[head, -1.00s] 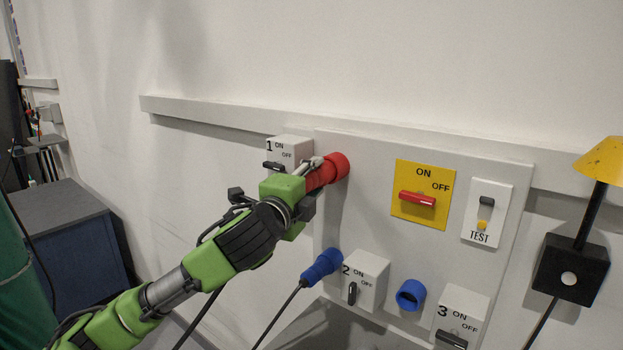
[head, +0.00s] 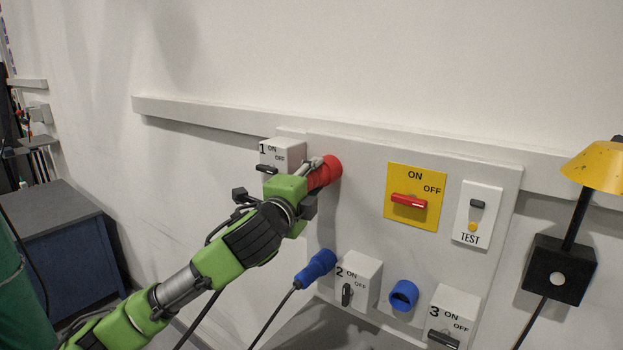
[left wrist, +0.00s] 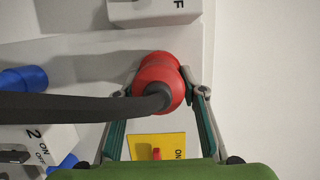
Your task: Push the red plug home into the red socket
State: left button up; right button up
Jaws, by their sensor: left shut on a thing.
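The red socket (head: 332,168) is on the upper left of the grey panel, beside switch box 1. My left gripper (head: 312,180) is shut on the red plug (head: 318,179) right at the socket's mouth. In the left wrist view the plug (left wrist: 158,94) sits between the two fingers, its dark cable running off to the left. The socket's red rim (left wrist: 157,62) shows just beyond it. The plug appears lined up with the socket and partly inside it; the exact depth is hidden. My right gripper is not in view.
Switch box 1 (head: 282,153) is close to the gripper. Below are a blue plug (head: 317,267), switch box 2 (head: 358,280), a blue socket (head: 404,295) and switch box 3 (head: 452,318). A yellow switch plate (head: 413,222) is to the right. Bare panel lies between.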

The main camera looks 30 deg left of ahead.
pick_arm(q)
jog(key=o, duration=1.4)
jog(key=shift+s+d, duration=0.1)
jog(key=shift+s, duration=0.5)
jog(key=s+d, duration=0.1)
jog(key=s, duration=0.5)
jog(key=shift+s+d, duration=0.15)
